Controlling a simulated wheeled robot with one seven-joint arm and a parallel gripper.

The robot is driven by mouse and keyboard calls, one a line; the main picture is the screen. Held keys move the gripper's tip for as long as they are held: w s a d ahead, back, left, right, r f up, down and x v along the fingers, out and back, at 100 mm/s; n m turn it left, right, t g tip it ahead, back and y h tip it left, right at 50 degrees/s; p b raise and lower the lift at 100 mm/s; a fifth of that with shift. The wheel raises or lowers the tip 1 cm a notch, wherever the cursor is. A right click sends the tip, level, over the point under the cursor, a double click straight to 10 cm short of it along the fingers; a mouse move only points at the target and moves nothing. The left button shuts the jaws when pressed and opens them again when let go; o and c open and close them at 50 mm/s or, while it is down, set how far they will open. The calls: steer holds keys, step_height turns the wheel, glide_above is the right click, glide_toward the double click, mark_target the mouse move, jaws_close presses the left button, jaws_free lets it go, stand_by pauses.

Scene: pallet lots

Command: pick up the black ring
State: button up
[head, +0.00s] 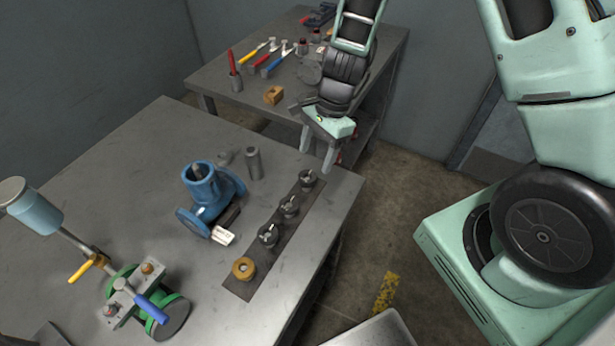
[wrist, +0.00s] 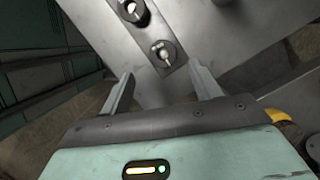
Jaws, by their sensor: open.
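Three black ring-like round pieces sit in a row on a dark strip (head: 283,222) near the right edge of the near table: far (head: 308,179), middle (head: 290,207) and near (head: 268,235). Each has a light pin or pointer at its centre; I cannot tell which one is meant by the black ring. My gripper (head: 317,158) is open and empty above the strip's far end, close to the far piece. In the wrist view, the far piece (wrist: 162,54) lies just beyond and between the fingertips (wrist: 162,76), and another (wrist: 131,10) is at the top.
A brass ring (head: 243,268) sits at the strip's near end. A green-based device (head: 125,285) is front left. A second table (head: 215,87) holds tools behind.

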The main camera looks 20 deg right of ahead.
mark_target(306, 179)
steer(key=shift+w+p+x, duration=0.2)
steer(key=shift+p+x, duration=0.3)
steer(key=shift+x, duration=2.7)
steer(key=shift+a, duration=0.1)
steer(key=c, duration=1.1)
